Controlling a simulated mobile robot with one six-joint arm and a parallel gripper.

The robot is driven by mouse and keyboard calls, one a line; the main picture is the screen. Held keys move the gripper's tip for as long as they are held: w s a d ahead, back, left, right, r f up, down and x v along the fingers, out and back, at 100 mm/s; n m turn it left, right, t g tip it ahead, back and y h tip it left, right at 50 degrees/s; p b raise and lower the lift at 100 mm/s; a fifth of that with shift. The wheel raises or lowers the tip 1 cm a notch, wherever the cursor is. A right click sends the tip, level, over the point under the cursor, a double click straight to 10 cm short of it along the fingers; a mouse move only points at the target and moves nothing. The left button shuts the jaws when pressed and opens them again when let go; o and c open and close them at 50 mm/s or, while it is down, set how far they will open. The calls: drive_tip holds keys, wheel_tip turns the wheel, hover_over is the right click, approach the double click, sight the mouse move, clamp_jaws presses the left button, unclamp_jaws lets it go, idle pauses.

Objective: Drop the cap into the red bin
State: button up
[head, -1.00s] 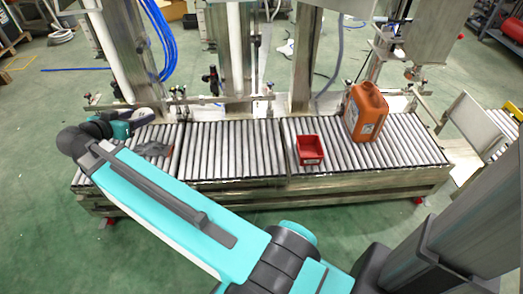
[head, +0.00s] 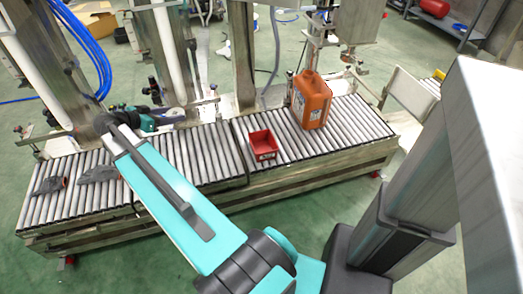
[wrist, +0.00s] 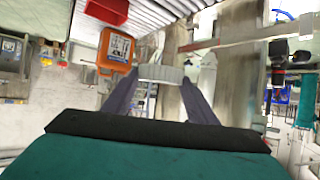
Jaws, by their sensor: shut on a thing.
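The cap (wrist: 162,74) is a pale grey ribbed disc held between the fingertips of my gripper (wrist: 161,80) in the wrist view. In the head view my gripper (head: 172,117) is over the rear side of the roller conveyor, left of the bin, and the cap is too small to make out clearly.
An orange jug (head: 311,100) stands right of the bin on the roller conveyor (head: 210,157); its open neck faces up. Dark gloves (head: 50,185) lie at the conveyor's left. Metal posts (head: 240,55) stand behind. Rollers between gloves and bin are clear.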

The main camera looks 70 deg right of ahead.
drive_tip(key=s+d+f+m+g+y, duration=0.2)
drive_tip(key=s+d+f+m+g, duration=0.1)
drive_tip(key=s+d, duration=0.8)
drive_tip(key=s+d+f+m+g+y+b, duration=0.1)
drive_tip(key=s+d+f+m+g, duration=0.3)
drive_tip(key=s, duration=1.3)
drive_tip(key=d+f+y, duration=0.1)
drive_tip(key=d+f, duration=0.3)
drive_tip(key=d, duration=0.2)
drive_tip(key=shift+s+d+f+m+y, duration=0.2)
drive_tip(key=shift+d+m+y, duration=0.1)
drive_tip(key=shift+d+m, duration=0.1)
drive_tip(key=shift+a+b, duration=0.1)
drive_tip(key=shift+b, duration=0.2)
drive_tip(key=shift+f+b, duration=0.5)
drive_tip(key=shift+f, duration=2.45)
drive_tip(key=o, duration=1.1)
